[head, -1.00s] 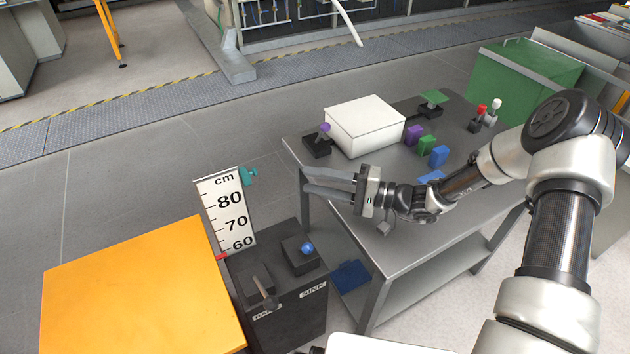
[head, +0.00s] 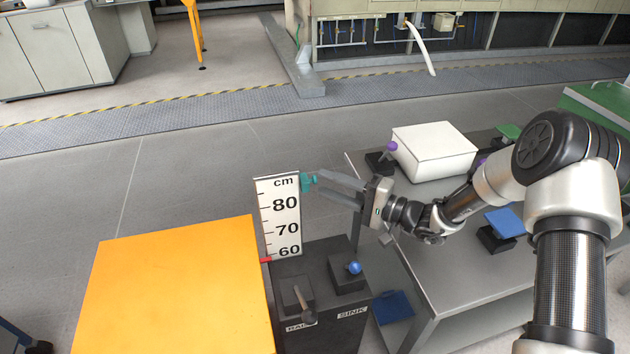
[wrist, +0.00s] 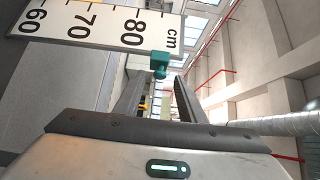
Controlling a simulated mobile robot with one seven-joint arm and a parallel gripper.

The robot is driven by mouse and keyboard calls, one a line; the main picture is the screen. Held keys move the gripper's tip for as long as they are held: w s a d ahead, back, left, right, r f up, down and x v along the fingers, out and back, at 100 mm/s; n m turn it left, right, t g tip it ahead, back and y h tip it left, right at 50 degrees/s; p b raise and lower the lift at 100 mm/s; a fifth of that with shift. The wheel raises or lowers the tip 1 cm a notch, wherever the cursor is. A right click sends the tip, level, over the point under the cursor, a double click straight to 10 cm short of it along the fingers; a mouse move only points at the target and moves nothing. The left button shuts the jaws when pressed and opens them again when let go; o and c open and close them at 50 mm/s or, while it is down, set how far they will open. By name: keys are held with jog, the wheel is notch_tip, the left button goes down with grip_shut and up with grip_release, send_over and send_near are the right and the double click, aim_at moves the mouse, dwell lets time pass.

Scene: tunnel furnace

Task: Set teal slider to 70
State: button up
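The teal slider (head: 307,183) sits on the right edge of the upright white scale (head: 279,219), above the 80 mark and close to the "cm" label. It also shows in the wrist view (wrist: 160,63), where it lies just ahead of the fingertips. My gripper (head: 319,181) is open, its two fingers pointing left at the slider. In the wrist view the gap between the fingers (wrist: 161,80) is empty and lines up with the slider's knob. Whether a finger touches the slider I cannot tell.
A red marker (head: 265,261) is near 60 on the scale. An orange platform (head: 175,290) stands left of it. A dark control box (head: 330,330) with a lever and a blue-knobbed control stands below. A grey table (head: 440,270) with a white box (head: 433,152) is at right.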

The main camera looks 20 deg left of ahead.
aim_at(315, 180)
jog(key=shift+w+a, duration=0.2)
jog(key=shift+a, duration=2.05)
jog(key=shift+c, duration=0.2)
grip_shut()
